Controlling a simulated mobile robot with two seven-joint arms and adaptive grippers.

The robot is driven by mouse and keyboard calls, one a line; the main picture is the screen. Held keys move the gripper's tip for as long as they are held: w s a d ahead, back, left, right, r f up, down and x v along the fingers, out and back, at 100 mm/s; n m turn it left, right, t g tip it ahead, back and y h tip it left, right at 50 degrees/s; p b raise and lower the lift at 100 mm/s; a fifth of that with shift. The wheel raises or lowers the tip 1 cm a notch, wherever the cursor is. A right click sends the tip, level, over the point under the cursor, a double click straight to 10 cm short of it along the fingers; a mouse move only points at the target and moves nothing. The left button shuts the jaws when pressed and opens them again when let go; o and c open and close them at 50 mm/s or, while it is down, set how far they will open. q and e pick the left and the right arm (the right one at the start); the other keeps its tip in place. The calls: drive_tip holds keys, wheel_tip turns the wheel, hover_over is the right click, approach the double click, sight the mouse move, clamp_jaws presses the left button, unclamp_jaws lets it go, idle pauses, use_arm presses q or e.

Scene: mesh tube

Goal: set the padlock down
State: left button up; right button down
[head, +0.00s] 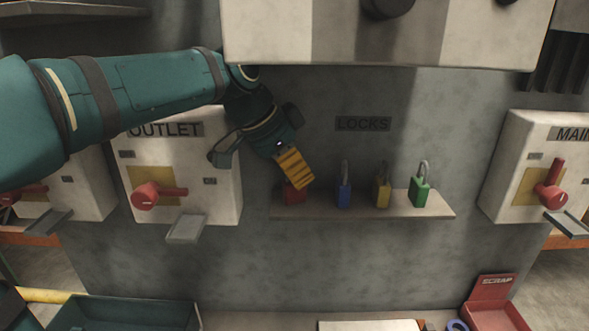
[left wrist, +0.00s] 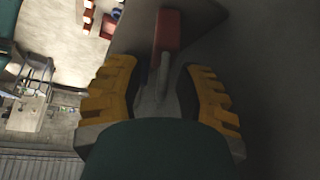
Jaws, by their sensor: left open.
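The red padlock (head: 294,192) is on the left end of the wall shelf (head: 419,209) under the LOCKS label, partly hidden by my left gripper (head: 296,168). In the left wrist view, its red body (left wrist: 167,30) and grey shackle lie between the two yellow fingers of my left gripper (left wrist: 160,78). The fingers are open, with a gap visible on both sides of the padlock. Blue (head: 343,195), yellow (head: 382,195) and green (head: 419,191) padlocks stand in a row to the right on the same shelf. My right gripper is not in view.
The OUTLET box (head: 220,170), with a red handle (head: 146,196), is left of the shelf. Another switch box (head: 510,160) is at the right. A large panel (head: 385,40) overhangs above. Below are a dark tray (head: 125,315) and a red SCRAP bin (head: 492,290).

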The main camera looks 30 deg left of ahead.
use_arm(q)
drive_tip(key=p+v, duration=0.1)
drive_tip(key=v, duration=0.6)
drive_tip(key=shift+s+r, duration=0.15)
drive_tip(key=shift+r, duration=0.1)
idle(0.3)
